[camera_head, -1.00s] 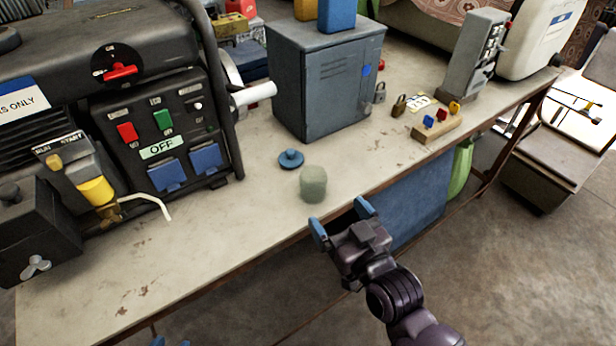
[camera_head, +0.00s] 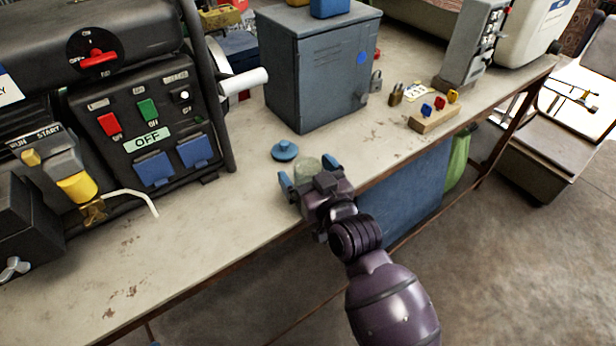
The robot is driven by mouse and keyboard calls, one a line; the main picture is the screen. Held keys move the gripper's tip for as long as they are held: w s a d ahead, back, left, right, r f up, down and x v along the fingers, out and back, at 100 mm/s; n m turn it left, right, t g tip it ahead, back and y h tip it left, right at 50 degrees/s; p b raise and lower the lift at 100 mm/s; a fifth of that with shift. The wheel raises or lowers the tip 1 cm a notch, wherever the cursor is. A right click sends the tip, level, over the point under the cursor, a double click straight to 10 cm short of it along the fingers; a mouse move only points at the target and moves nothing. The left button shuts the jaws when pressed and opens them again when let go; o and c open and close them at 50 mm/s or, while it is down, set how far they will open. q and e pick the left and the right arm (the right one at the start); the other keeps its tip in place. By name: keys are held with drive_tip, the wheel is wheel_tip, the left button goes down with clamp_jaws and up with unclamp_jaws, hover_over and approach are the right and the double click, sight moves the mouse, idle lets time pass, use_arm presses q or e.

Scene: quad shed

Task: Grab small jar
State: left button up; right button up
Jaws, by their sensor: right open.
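The small jar (camera_head: 306,167) is a pale green, cloudy pot standing on the workbench near its front edge. My right gripper (camera_head: 308,172) is open, with its two blue fingertips on the left and right sides of the jar. The gripper body hides the lower front of the jar. I cannot tell whether either finger touches it. A blue round lid with a knob (camera_head: 285,150) lies on the bench just behind and left of the jar. My left gripper does not show.
A grey metal cabinet (camera_head: 312,75) stands behind the jar. A generator panel (camera_head: 150,125) with switches stands at the left. Padlocks (camera_head: 396,94) and a wooden block with coloured pieces (camera_head: 434,118) lie at the right. The bench's front left (camera_head: 150,250) is clear.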

drive_tip(key=shift+w, duration=0.15)
drive_tip(key=c, duration=1)
drive_tip(key=shift+c, duration=0.2)
drive_tip(key=shift+r, duration=0.1)
